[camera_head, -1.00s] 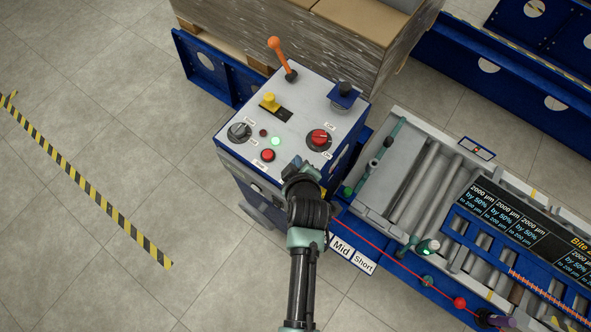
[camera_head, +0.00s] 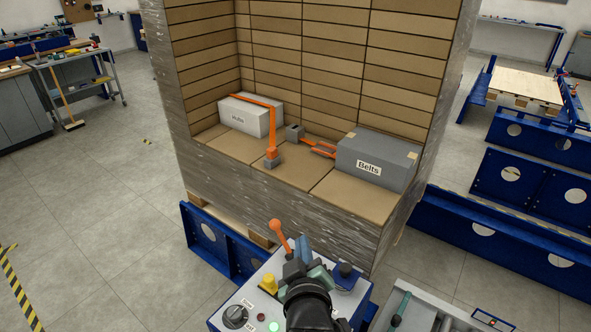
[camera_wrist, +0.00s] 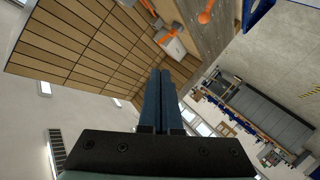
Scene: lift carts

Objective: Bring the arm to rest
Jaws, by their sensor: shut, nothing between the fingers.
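My gripper (camera_head: 304,244) is in front of me over the control box (camera_head: 246,295), with my arm reaching up from the bottom of the head view. In the wrist view its two dark blue fingers (camera_wrist: 160,74) lie side by side, shut with nothing between them. In the head view, the orange lever (camera_head: 279,235) of the control box stands just left of my gripper. My wrist and gripper hide part of the panel.
Open floor (camera_head: 110,220) lies to the left.

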